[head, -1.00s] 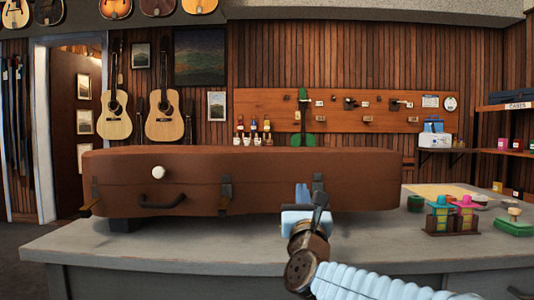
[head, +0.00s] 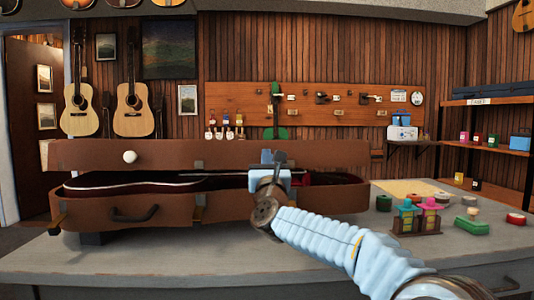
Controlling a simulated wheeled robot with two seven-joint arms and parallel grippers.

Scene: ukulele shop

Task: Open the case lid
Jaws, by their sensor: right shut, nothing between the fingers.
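The brown case (head: 185,208) lies on the grey counter with its lid (head: 215,154) partly raised. A gap along the front shows dark red lining and part of a pale-edged instrument (head: 130,184). A white round knob (head: 130,157) is on the lid's front, at the left. My right gripper (head: 273,157) is shut and empty, at the lid's front right of centre, overlapping the lid's lower edge in the picture. I cannot tell whether it touches the lid. Part of the opening is hidden behind it. My left gripper is not in view.
The grey counter (head: 340,240) has free room in front of the case. To the right stand small pink and teal figures on a wooden stand (head: 416,225), a green block (head: 472,227) and several small round tins. A wooden shelf (head: 500,147) is at the far right.

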